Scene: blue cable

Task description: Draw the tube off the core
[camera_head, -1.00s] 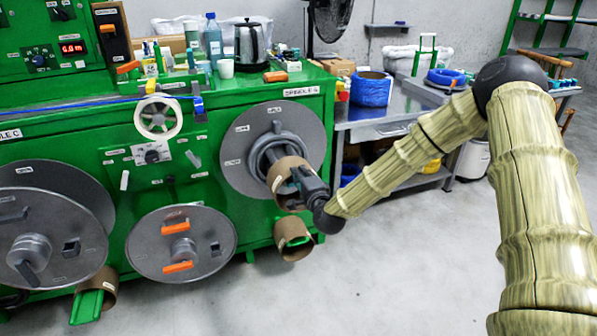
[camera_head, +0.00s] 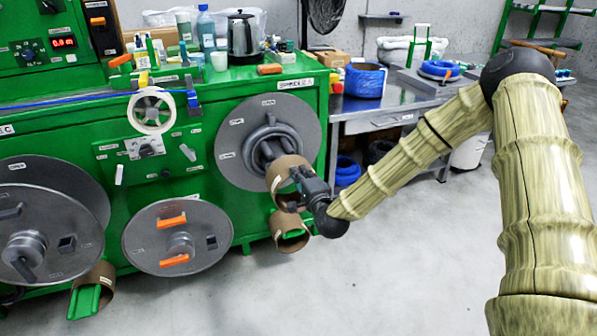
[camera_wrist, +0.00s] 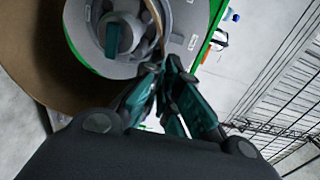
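The brown cardboard tube (camera_head: 281,172) is in front of the grey disc (camera_head: 232,146) at the machine's right end. The grey core (camera_head: 268,150) shows between the disc and the tube. The tube appears still around the core's outer end, but how far it overlaps is hidden. My gripper (camera_wrist: 165,90) is at the tube's near right rim, its teal fingers close together on either side of the tube wall. In the wrist view the tube (camera_wrist: 28,62) curves large at the left, with the grey core hub and its teal bar (camera_wrist: 112,38) beyond it.
A second brown tube (camera_head: 290,236) sits on a green holder just below. Another disc (camera_head: 177,238) with orange clips is to the left. A metal table (camera_head: 385,107) with blue coils stands behind my arm.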

